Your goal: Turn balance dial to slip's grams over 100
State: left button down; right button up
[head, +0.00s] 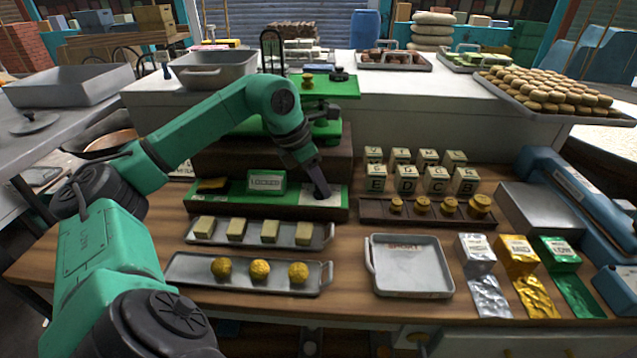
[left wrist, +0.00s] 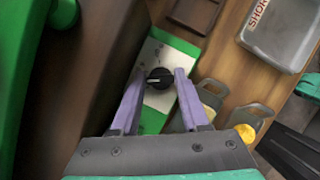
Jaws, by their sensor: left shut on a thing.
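My left gripper (head: 320,188) reaches down at the right end of the balance's green base. In the left wrist view its purple fingers (left wrist: 158,78) stand on either side of a black dial (left wrist: 159,78) with a pale pointer line, shut on it. The dial sits on a white plate (left wrist: 159,53) with small dark marks, too small to read. A green block with a white "LOCKED" label (head: 265,183) stands on the base. I cannot make out a slip with grams. My right gripper is not in view.
Trays with pale blocks (head: 263,233) and gold balls (head: 250,280) lie in front. A grey tray (head: 411,275) marked "SHORT" is to the right. Gold weights (head: 437,208) and lettered cubes (head: 418,176) stand behind it. Silver, gold and green labelled packets are at the right.

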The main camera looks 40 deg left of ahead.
pick_arm(q)
jog(key=n+p, duration=0.1)
jog(key=n+y, duration=0.1)
jog(key=n, duration=0.1)
jog(key=shift+d+r+p, duration=0.1)
jog(key=shift+r+p, duration=0.2)
jog(key=shift+p, duration=0.05)
jog(key=shift+f+n+y+p, duration=0.1)
jog(key=shift+n+y+p, duration=0.65)
jog(key=shift+n, duration=0.65)
jog(key=c, duration=0.7)
grip_release()
jog(key=shift+f, duration=0.1)
